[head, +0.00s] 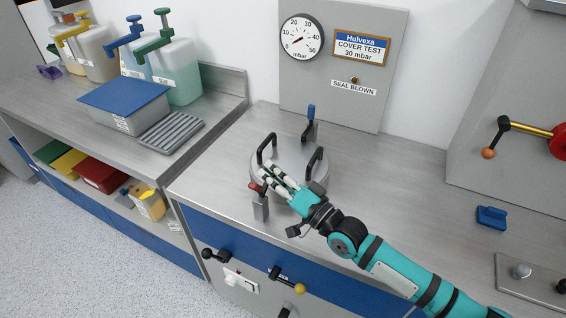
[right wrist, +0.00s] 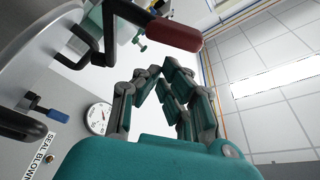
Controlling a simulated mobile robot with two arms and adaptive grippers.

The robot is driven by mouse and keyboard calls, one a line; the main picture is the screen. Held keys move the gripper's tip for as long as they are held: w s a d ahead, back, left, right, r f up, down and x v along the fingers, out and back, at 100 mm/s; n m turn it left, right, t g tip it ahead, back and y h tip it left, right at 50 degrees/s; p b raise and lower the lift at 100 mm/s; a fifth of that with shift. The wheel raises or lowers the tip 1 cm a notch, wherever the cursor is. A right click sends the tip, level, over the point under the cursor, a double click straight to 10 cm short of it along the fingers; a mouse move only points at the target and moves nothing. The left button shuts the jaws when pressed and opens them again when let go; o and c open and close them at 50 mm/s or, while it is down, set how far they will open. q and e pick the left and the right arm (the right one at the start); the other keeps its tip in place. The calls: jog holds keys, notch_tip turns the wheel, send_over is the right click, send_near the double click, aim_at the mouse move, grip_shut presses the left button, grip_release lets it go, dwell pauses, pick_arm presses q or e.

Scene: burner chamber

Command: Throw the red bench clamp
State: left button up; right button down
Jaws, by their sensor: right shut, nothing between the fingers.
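The red bench clamp (head: 261,206) stands at the front left edge of the round metal lid (head: 290,155). Its red handle shows large at the top of the right wrist view (right wrist: 172,33). My right gripper (head: 268,178) is shut and empty, its fingers over the lid's front edge, just right of the red handle. In the right wrist view the shut fingers (right wrist: 165,72) are below the handle, with no clear contact. The fingers and hand cover part of the lid's front. My left gripper is not in view.
A blue-handled clamp (head: 311,122) stands at the lid's back. Two black handles rise from the lid. A gauge (head: 301,37) is on the back panel. A blue object (head: 491,217) lies on the right bench. The bench between lid and right panel is mostly clear.

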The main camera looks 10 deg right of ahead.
jog(key=shift+s+a+f, duration=0.25)
jog(key=shift+s+f, duration=0.1)
jog(key=shift+s, duration=0.05)
jog(key=shift+s, duration=0.1)
